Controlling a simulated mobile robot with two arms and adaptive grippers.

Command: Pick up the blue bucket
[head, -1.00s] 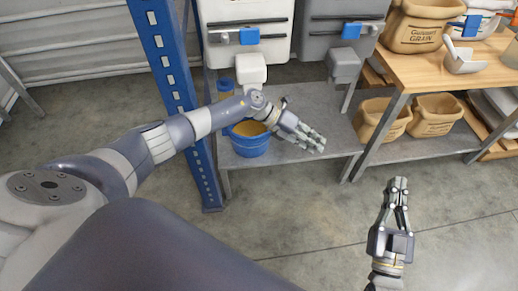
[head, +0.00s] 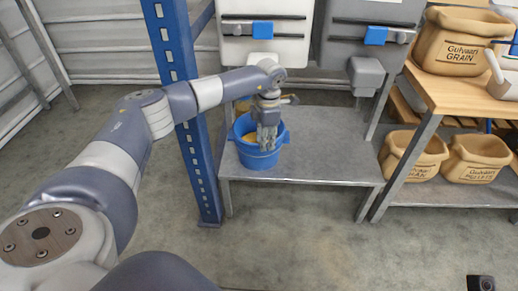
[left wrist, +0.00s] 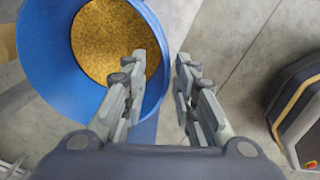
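The blue bucket (head: 262,158) stands upright on the grey low shelf under the hoppers, with golden grain-like material inside. It also shows in the left wrist view (left wrist: 45,75), at the upper left. My left gripper (head: 268,145) points down at the bucket's right front side. In the left wrist view my left gripper (left wrist: 161,60) is open, with one finger over the bucket's inside and the other outside its rim. Whether either finger touches the wall I cannot tell. My right gripper is not in view now.
A blue post (head: 186,110) stands just left of the shelf (head: 318,150). The white hopper (head: 265,35) and grey hopper (head: 362,72) hang above. Grain sacks (head: 412,153) stand at the right, under the wooden table (head: 475,98). The shelf right of the bucket is clear.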

